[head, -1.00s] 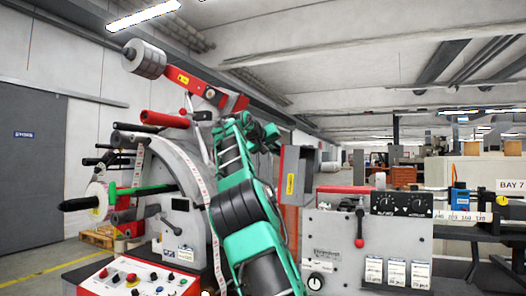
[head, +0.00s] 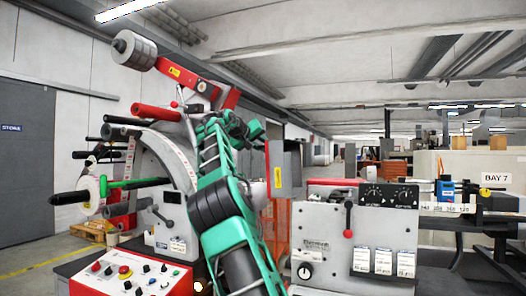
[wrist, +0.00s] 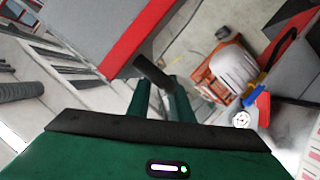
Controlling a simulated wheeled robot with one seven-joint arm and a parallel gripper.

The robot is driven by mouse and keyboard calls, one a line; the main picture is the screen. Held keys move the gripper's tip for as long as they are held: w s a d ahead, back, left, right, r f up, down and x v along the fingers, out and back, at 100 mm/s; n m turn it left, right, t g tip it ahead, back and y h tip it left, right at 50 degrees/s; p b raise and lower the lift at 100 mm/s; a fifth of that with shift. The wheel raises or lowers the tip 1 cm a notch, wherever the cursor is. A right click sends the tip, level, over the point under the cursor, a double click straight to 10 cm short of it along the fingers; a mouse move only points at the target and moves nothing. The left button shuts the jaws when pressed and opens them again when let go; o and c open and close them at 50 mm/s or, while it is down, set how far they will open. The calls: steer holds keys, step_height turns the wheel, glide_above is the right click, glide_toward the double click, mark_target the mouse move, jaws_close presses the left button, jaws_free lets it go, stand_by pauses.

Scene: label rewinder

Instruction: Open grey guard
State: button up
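A grey box-like panel with a yellow label (head: 284,167), which looks like the grey guard, stands upright in the head view between the two machine parts. My green arm rises in front of the left machine and ends near this panel. In the head view my gripper's fingertips are hidden or too small to make out. In the wrist view my gripper (wrist: 163,92) shows two dark green fingers with a gap between them. A dark rod (wrist: 150,72) comes out from a grey body with a red stripe (wrist: 85,30) and reaches the fingertips. I cannot tell whether they grip it.
The left machine has a red-edged control panel (head: 130,279), rollers and a green-handled spindle. A grey unit with a red lever (head: 348,218) and black dials stands right of my arm. In the wrist view, an orange thing with a white roll (wrist: 235,70) is beyond the fingers.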

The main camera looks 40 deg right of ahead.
steer(key=shift+s, duration=0.1)
steer(key=shift+a, duration=0.2)
steer(key=v, duration=1)
steer(key=shift+a, duration=0.15)
